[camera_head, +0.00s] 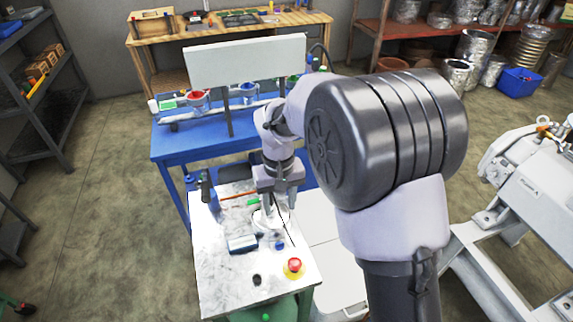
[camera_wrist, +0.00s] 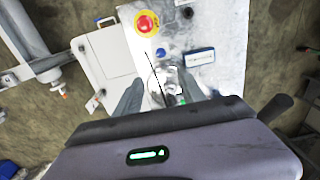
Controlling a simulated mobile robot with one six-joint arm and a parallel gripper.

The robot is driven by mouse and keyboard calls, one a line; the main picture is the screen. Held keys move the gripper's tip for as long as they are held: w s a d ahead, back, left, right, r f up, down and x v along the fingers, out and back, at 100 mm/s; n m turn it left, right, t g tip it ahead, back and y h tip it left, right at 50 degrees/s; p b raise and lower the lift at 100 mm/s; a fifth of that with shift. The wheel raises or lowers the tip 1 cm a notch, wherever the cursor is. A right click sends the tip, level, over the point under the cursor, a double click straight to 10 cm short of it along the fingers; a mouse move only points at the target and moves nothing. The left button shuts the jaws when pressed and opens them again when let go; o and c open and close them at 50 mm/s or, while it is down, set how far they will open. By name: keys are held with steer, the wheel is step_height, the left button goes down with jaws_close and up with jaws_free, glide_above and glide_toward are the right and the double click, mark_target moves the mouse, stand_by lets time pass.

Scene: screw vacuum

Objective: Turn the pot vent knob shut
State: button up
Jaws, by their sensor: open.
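The pot (camera_head: 268,219) is a pale round vessel on the white marbled table, just below my gripper (camera_head: 275,198). In the wrist view, the pot (camera_wrist: 166,76) shows as a clear, whitish round shape between the two dark fingers of my gripper (camera_wrist: 157,80). The fingers are spread apart, with nothing visibly clamped. A small green part (camera_head: 253,202) shows beside the pot; it also shows in the wrist view (camera_wrist: 182,101), close to the gripper body. I cannot tell for certain which part is the vent knob, and the gripper hides some of the pot.
A red emergency button on a yellow base (camera_head: 294,267) stands at the table's front. A blue-and-white box (camera_head: 242,244) and a small blue part (camera_head: 280,245) lie near the pot. A blue bench (camera_head: 185,138) with an upright white panel (camera_head: 245,60) stands behind.

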mark_target(279, 243)
steer(key=f+b, duration=0.3)
steer(key=f, duration=0.6)
steer(key=f+b, duration=0.3)
steer(key=f, duration=0.5)
steer(key=shift+s+a+f, duration=0.15)
steer(key=shift+s+f, duration=0.05)
steer(key=shift+f, duration=0.2)
steer(key=shift+r, duration=0.1)
jaws_close()
